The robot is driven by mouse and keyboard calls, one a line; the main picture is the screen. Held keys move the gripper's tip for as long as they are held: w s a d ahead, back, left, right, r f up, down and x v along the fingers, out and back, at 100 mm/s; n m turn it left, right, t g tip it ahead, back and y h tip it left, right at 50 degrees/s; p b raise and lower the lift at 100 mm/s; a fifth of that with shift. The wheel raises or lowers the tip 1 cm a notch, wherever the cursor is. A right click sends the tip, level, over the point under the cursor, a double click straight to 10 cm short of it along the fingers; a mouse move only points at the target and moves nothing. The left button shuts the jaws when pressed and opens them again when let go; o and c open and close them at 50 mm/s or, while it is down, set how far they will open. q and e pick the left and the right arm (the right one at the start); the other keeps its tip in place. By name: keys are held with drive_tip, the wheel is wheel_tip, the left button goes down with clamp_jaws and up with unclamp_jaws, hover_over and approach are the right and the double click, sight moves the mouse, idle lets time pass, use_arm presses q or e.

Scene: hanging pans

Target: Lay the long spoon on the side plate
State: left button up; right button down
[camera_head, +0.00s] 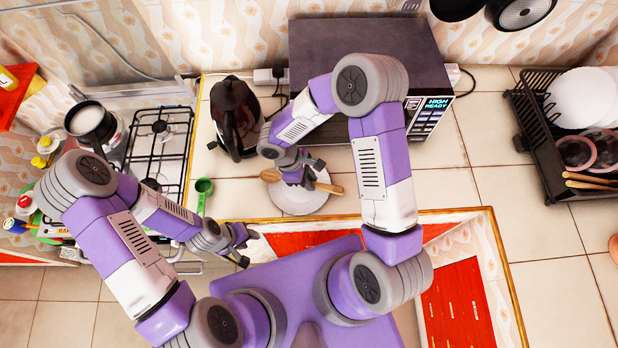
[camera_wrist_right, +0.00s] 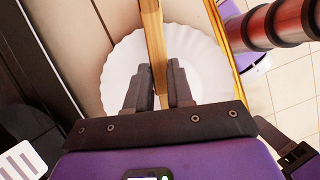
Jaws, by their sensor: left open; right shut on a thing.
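A long wooden spoon (camera_head: 331,188) is held over a white side plate (camera_head: 298,203) on the tiled counter. My right gripper (camera_head: 297,174) is shut on the spoon, with part of it to either side of the fingers. In the right wrist view the spoon (camera_wrist_right: 154,40) passes between the fingertips (camera_wrist_right: 160,85) and crosses the plate (camera_wrist_right: 196,48). I cannot tell whether the spoon touches the plate. My left gripper (camera_head: 243,245) is open and empty, near the counter's front edge at left of centre.
A dark kettle (camera_head: 235,118) and a microwave (camera_head: 360,55) stand behind the plate. A green scoop (camera_head: 203,190) lies left of it. A gas stove (camera_head: 160,140) with a pan (camera_head: 90,120) is further left. A black dish rack (camera_head: 540,135) is at right.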

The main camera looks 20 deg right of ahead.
drive_tip(key=shift+f, duration=0.15)
drive_tip(key=c, duration=0.9)
unclamp_jaws()
drive_tip(key=v, duration=0.7)
drive_tip(key=shift+w+a+r, duration=0.1)
drive_tip(key=shift+r, duration=0.15)
